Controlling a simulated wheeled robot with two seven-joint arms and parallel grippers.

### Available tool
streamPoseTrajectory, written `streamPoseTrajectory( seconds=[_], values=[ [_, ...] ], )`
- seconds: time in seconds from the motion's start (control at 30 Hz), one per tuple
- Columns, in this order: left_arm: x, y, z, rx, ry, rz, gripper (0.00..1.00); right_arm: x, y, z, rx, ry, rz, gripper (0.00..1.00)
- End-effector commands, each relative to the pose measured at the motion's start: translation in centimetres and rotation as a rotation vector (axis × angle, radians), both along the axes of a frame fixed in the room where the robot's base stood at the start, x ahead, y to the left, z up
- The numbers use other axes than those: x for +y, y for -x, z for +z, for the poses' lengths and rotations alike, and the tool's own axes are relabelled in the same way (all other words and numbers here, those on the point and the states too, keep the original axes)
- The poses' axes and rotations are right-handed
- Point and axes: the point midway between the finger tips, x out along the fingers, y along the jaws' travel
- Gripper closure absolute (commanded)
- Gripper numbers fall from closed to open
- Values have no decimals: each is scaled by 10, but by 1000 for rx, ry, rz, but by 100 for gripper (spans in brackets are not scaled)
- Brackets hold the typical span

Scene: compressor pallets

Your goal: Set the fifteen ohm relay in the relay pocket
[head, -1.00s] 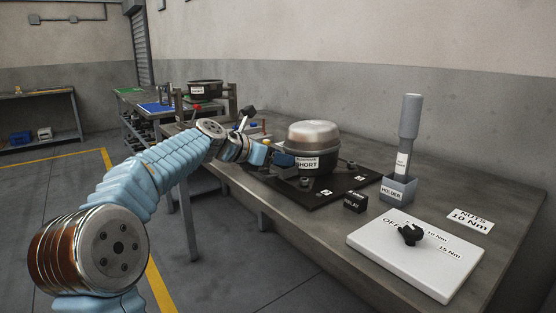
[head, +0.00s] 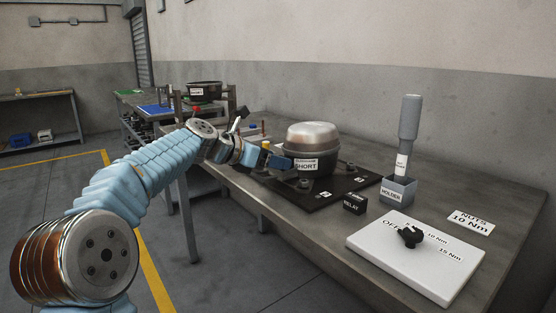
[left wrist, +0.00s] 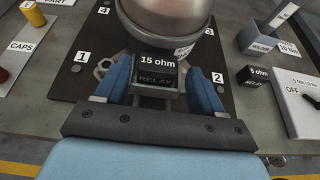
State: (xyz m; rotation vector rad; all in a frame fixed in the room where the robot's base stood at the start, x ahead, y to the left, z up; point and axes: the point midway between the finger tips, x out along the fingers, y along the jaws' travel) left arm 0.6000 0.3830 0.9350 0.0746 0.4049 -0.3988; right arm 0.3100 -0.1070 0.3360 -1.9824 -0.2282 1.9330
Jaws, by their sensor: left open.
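The fifteen ohm relay (left wrist: 158,62), a black block marked "15 ohm" and "RELAY", stands at the side of the compressor (left wrist: 172,14) in the left wrist view. A grey bracket (left wrist: 155,102), which seems to be the relay pocket, shows around its lower part; how deep it sits is hard to tell. My left gripper (left wrist: 160,68) is open, its blue fingers on either side of the relay and apart from it. In the head view my left gripper (head: 270,158) is at the left of the compressor (head: 311,150), marked "SHORT", and hides the relay. My right gripper is not in view.
Another black relay (head: 355,203), marked "5 ohm" in the left wrist view (left wrist: 252,76), stands on the bench. Near it are a holder with a grey tool (head: 397,190) and a white dial board (head: 415,258). Numbered studs mark the dark pallet (head: 320,200).

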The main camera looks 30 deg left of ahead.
Motion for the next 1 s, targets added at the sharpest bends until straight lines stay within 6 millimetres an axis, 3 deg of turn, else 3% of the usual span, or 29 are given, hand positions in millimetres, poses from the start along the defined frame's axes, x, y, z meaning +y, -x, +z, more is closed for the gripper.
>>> streamPoseTrajectory(
  seconds=[0.2, 0.4, 1.0],
  values=[
    [23, 47, 25, -12, -5, 14, 26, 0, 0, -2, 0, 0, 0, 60],
    [34, 74, 39, -12, -3, 12, 26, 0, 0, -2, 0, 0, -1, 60],
    [37, 81, 42, -13, -2, 11, 26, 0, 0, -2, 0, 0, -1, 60]
  ],
)
